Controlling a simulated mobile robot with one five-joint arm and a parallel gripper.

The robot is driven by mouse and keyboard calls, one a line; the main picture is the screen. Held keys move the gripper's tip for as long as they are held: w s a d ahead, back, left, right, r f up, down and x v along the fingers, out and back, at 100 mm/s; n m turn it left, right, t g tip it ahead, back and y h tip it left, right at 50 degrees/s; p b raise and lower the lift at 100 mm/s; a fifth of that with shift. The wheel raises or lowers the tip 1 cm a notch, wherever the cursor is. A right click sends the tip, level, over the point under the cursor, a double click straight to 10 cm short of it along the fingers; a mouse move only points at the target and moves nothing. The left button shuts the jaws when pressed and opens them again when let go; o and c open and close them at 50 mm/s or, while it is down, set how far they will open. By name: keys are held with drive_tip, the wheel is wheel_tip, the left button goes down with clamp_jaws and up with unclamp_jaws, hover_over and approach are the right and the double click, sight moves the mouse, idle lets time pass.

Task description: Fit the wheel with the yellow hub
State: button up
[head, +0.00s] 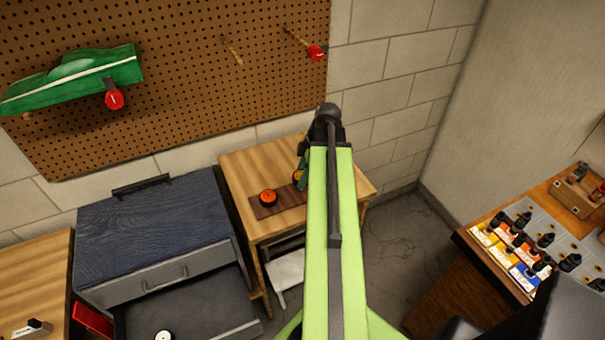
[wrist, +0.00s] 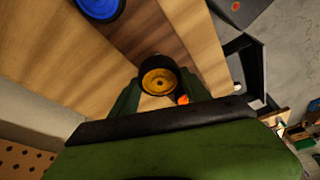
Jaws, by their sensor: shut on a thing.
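The wheel with the yellow hub (wrist: 158,82) has a black tyre and shows in the wrist view between the two green fingers of my gripper (wrist: 157,92). My gripper is shut on it, over the small wooden table (head: 255,165). I cannot tell whether the wheel touches the table or its brown board (head: 265,211). In the head view my green arm hides most of the gripper and the wheel. A green car body with a white stripe (head: 75,75) hangs on the pegboard at the left.
An orange-hubbed wheel (head: 268,198) lies on the brown board. A blue-hubbed wheel (wrist: 98,6) shows in the wrist view. A dark cabinet (head: 150,225) with an open drawer (head: 195,308) stands left, a white-hubbed wheel (head: 164,335) inside. A bench with bottles (head: 515,245) stands right.

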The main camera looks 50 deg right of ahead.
drive_tip(key=shift+f+b, duration=2.2)
drive_tip(key=shift+f, duration=0.1)
drive_tip(key=o, duration=1.4)
drive_tip(key=shift+r, duration=0.1)
drive_tip(key=p+v, duration=1.7)
drive_tip(key=shift+r, duration=0.15)
